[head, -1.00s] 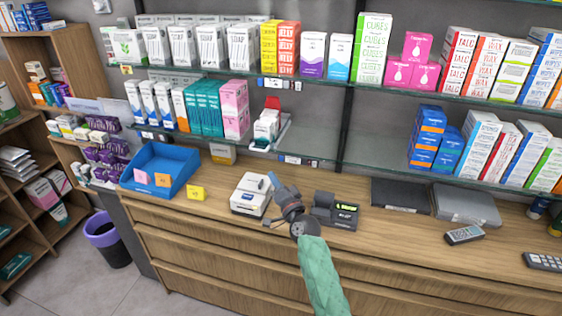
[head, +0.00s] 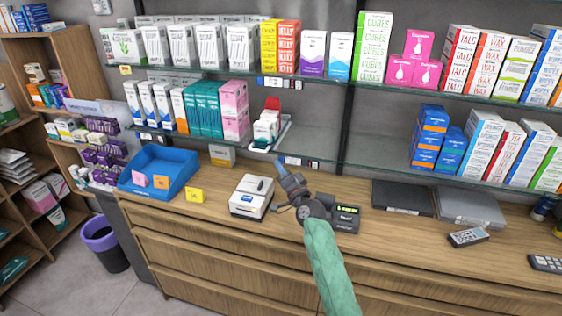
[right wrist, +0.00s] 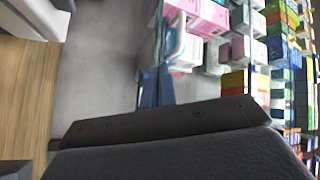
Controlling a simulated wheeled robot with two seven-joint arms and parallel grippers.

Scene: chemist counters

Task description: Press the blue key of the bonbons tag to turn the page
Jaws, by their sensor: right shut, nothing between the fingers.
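Small shelf-edge tags are on the glass shelves. One, with a blue patch, is the lower tag (head: 297,161) under the small white boxes; another is the upper tag (head: 274,82). Their print is too small to read, so I cannot tell which is the bonbons tag. My right gripper (head: 282,169) is shut and empty, its bluish tips pointing up just left of and below the lower tag. I cannot tell whether they touch it. The tips also show in the right wrist view (right wrist: 155,88), with blurred boxes beyond. My left gripper is not in view.
On the wooden counter (head: 310,265) a white device (head: 250,197) and a black terminal (head: 346,218) flank my right gripper. A blue tray (head: 160,172) stands left and a grey case (head: 470,207) right. Boxes fill the glass shelves above.

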